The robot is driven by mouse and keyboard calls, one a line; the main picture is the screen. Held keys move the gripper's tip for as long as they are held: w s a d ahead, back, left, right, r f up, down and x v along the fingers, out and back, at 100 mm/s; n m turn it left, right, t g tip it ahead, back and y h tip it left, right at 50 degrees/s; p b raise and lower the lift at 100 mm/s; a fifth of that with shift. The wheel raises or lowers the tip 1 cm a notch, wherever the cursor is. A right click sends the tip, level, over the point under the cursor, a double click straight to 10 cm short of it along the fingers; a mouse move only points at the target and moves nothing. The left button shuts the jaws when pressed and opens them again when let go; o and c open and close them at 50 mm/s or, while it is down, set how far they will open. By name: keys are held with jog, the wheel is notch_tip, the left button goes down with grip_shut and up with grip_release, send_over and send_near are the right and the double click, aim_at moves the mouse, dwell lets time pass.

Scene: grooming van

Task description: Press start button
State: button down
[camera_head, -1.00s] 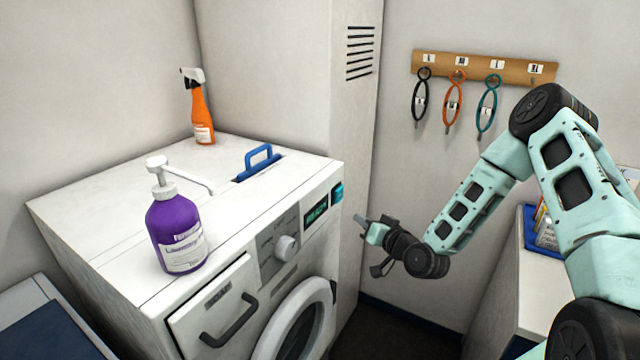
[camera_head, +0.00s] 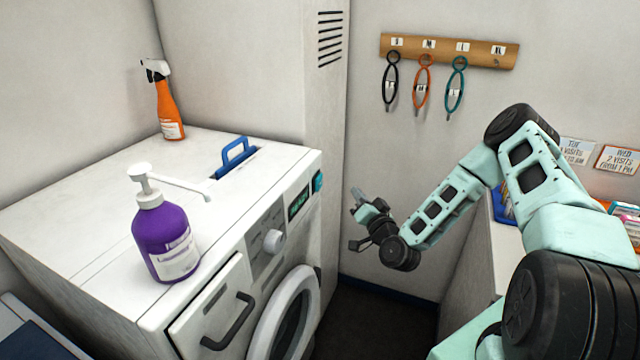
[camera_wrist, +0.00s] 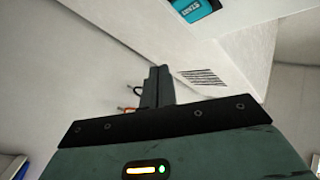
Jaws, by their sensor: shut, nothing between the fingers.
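The start button is a teal square (camera_head: 318,181) at the right end of the washer's front panel, beside the dark display (camera_head: 299,202). In the wrist view the teal start button (camera_wrist: 193,8) shows at the top edge with lettering on it. The white washing machine (camera_head: 110,240) stands at the left.
A purple pump bottle (camera_head: 166,240), an orange spray bottle (camera_head: 169,112) and a blue handle (camera_head: 234,152) are on the washer top. A rack (camera_head: 450,52) with hanging loops is on the back wall. A counter (camera_head: 470,260) stands at the right. Floor between is clear.

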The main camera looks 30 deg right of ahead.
aim_at(322, 180)
jog(key=w+a, duration=0.4)
jog(key=w, duration=0.2)
jog(key=shift+a+b, duration=0.3)
jog(key=shift+w+a, duration=0.1)
dwell(1.8)
jog(key=shift+w+a, duration=0.2)
jog(key=shift+w+a+b, duration=0.3)
jog(key=shift+w+b, duration=0.05)
jog(key=shift+w, duration=0.05)
dwell(0.9)
dwell(0.4)
jog(key=shift+s+d, duration=0.55)
jog(key=shift+s, duration=0.2)
jog(key=shift+s+d, duration=0.8)
jog(key=shift+s, duration=0.2)
jog(key=shift+s+d, duration=0.75)
jog(key=shift+s, duration=0.25)
